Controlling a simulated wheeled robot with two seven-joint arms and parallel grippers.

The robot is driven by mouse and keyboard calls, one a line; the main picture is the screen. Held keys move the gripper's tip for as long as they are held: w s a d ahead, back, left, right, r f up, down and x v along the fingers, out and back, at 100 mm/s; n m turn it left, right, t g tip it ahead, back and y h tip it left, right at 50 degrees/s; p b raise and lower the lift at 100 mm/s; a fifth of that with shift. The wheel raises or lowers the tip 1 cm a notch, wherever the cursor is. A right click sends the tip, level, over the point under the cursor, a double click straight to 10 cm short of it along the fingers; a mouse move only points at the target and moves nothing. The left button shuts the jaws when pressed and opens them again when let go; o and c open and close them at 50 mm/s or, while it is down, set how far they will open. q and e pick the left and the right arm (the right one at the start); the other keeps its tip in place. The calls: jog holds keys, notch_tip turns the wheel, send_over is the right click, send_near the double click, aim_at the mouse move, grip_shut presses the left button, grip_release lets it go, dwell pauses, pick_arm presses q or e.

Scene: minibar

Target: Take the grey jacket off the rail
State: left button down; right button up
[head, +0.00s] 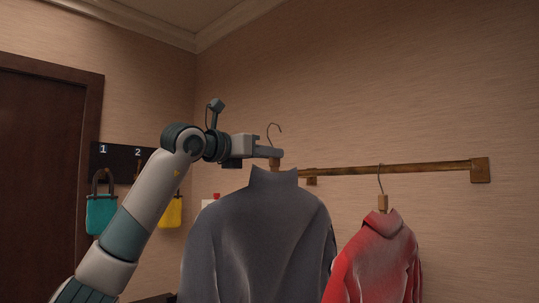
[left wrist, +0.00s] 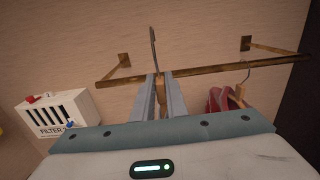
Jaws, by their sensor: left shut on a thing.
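The grey jacket (head: 255,235) hangs upright from its hanger in the middle of the head view. My left gripper (head: 277,153) is shut on the hanger's wooden neck, just above the collar. The neck also shows between the fingers in the left wrist view (left wrist: 161,84). The hanger's metal hook (head: 273,129) rises above the fingers. It stands higher than the brass rail (head: 430,168) and left of its visible end, and looks clear of it. In the left wrist view the rail (left wrist: 215,69) passes behind the hanger. My right gripper is not in view.
A red jacket (head: 380,262) hangs on the rail to the right. A teal bag (head: 101,215) and a yellow bag (head: 171,212) hang from a numbered hook board (head: 122,160) at left. A white filter box (left wrist: 62,112) shows in the left wrist view. A dark door (head: 45,180) is at far left.

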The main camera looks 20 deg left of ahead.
pick_arm(q)
jog(key=shift+s+r, duration=0.15)
jog(key=shift+s, duration=0.15)
